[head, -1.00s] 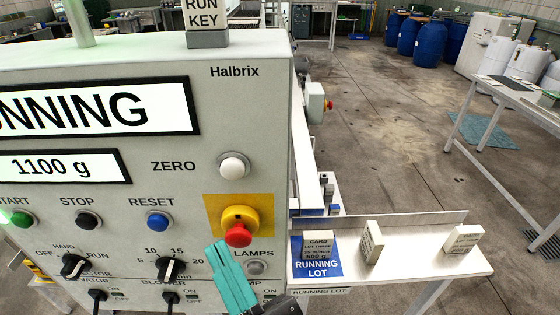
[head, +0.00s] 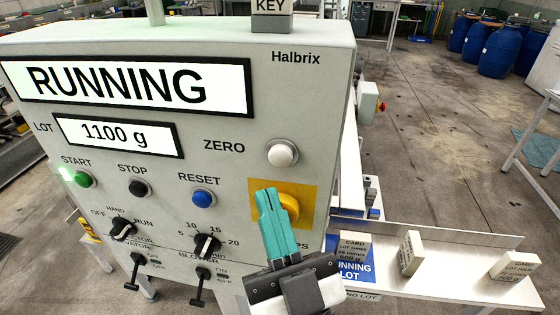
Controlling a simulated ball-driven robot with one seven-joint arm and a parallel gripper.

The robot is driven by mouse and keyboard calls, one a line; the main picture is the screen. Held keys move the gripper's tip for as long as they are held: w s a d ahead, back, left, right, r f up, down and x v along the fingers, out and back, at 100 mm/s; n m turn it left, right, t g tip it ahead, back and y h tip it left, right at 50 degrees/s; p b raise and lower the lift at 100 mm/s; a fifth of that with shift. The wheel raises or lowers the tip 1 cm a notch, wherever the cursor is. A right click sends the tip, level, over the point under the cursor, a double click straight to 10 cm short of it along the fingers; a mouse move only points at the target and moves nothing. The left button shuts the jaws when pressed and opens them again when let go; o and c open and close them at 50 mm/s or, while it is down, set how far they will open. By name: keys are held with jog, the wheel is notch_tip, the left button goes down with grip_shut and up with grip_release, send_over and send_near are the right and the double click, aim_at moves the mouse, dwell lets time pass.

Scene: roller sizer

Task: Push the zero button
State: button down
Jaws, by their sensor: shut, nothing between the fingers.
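The zero button (head: 282,153) is a round white button in a grey ring on the upper right of the grey control panel (head: 230,120), right of the word ZERO. My gripper (head: 267,191) has teal fingers, shut and empty, pointing up the panel. Its tips show just below the zero button in the picture, apart from it. I cannot tell how far the tips are from the panel face.
A blue reset button (head: 204,198), a black stop button (head: 140,188) and a lit green start button (head: 84,179) sit to the left. Knobs (head: 207,246) and toggle switches are below. A shelf (head: 450,285) with several card blocks stands at right. A RUNNING display (head: 130,82) is above.

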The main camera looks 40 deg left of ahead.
jog(key=shift+w+a+b, duration=0.3)
jog(key=shift+w+a, duration=0.1)
jog(key=shift+w, duration=0.25)
jog(key=shift+w+a+b, duration=0.3)
jog(key=shift+w+a, duration=0.1)
jog(key=shift+w, duration=0.3)
jog(key=shift+w+a+b, duration=0.3)
jog(key=shift+w+a, duration=0.1)
jog(key=shift+w, duration=0.25)
dwell(0.6)
jog(key=shift+w+a+b, duration=0.2)
jog(key=shift+w+b, duration=0.15)
jog(key=shift+w+a+b, duration=0.25)
jog(key=shift+w+b, duration=0.1)
jog(key=shift+w, duration=0.05)
dwell(0.8)
dwell(0.3)
jog(key=shift+s+d+p, duration=0.3)
jog(key=shift+s+d, duration=0.2)
jog(key=shift+s, duration=0.25)
jog(key=s+d, duration=0.1)
jog(key=s+p, duration=0.1)
jog(key=s, duration=0.1)
jog(key=s+d, duration=0.1)
jog(key=shift+s+d+p, duration=0.15)
jog(key=shift+d+p, duration=0.15)
jog(key=shift+p, duration=0.1)
